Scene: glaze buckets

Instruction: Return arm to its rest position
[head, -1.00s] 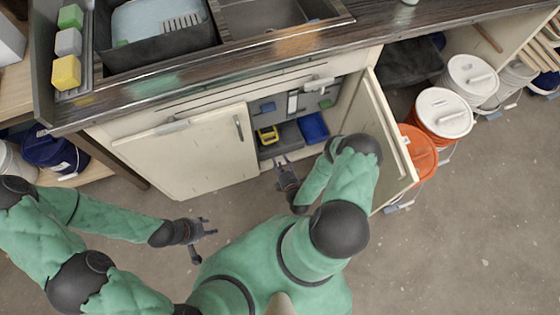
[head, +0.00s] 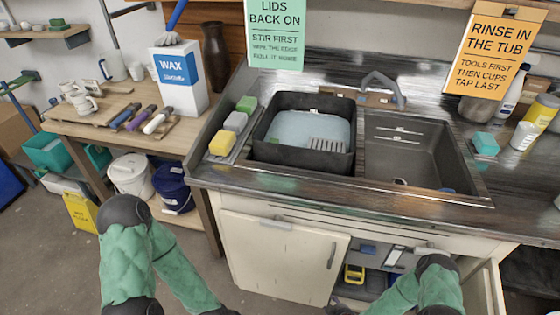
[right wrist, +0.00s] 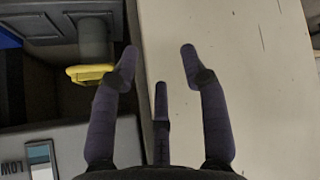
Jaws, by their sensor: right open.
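My right arm (head: 425,290) comes up from the bottom edge of the head view, in front of the open sink cabinet. Its gripper (head: 340,307) is only partly visible at the bottom edge, by the cabinet opening. In the right wrist view the gripper (right wrist: 159,52) has its fingers spread, with nothing between them. A pale cabinet panel (right wrist: 240,75) lies behind the fingers and to the right. My left arm (head: 135,265) is at the lower left of the head view; its fingers are cut off by the bottom edge.
The left cabinet door (head: 280,262) is shut; the right door (head: 488,290) stands open beside my right arm. A yellow item (head: 354,274) sits inside the cabinet; a yellow part (right wrist: 90,74) also shows in the wrist view. The counter (head: 340,190) overhangs above. Floor shows at left.

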